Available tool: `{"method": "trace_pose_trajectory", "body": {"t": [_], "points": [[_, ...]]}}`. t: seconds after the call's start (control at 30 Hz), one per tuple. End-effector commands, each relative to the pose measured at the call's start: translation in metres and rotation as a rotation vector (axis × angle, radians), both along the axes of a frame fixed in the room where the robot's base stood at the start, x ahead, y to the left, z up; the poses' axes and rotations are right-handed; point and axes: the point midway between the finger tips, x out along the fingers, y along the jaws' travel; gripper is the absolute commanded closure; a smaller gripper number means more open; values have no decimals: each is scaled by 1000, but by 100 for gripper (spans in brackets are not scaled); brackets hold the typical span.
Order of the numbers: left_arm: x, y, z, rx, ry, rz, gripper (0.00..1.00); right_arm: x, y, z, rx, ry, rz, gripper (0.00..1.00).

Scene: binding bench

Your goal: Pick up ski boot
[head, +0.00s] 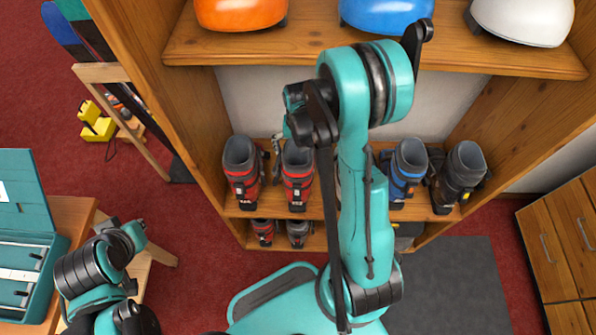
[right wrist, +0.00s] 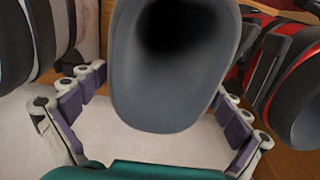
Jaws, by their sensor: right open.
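Ski boots stand in a row on a lower shelf in the head view: a red one (head: 241,170) at left, a second red one (head: 297,175), a blue one (head: 405,172) and a black one (head: 462,175). My arm hides the middle of the row. My right gripper (head: 279,148), mostly hidden there, is at the second red boot. In the right wrist view my right gripper (right wrist: 160,90) is open, its fingers either side of that boot's grey cuff (right wrist: 165,105), apart from it. My left arm is at lower left; its jaws are unclear.
Neighbouring boots stand close: a red and black one (right wrist: 285,75) and a greyish one (right wrist: 60,35). Smaller boots (head: 263,232) stand on the shelf below. Helmets, orange (head: 240,12), blue (head: 388,12) and white (head: 522,18), sit on the upper shelf (head: 300,48).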

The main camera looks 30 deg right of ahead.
Motion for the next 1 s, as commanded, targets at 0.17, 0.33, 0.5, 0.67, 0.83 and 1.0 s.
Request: {"method": "trace_pose_trajectory", "body": {"t": [0.17,0.33,0.5,0.67,0.83,1.0], "points": [[0,0,0,0,0,0,100,0,0,0,0,0,0,29],[0,0,0,0,0,0,100,0,0,0,0,0,0,72],[0,0,0,0,0,0,100,0,0,1,0,0,0,72],[0,0,2,0,0,0,100,-1,1,4,0,0,0,73],[0,0,9,0,0,0,100,-4,2,15,0,0,0,73],[0,0,16,0,0,0,100,-4,2,34,0,0,0,73]]}}
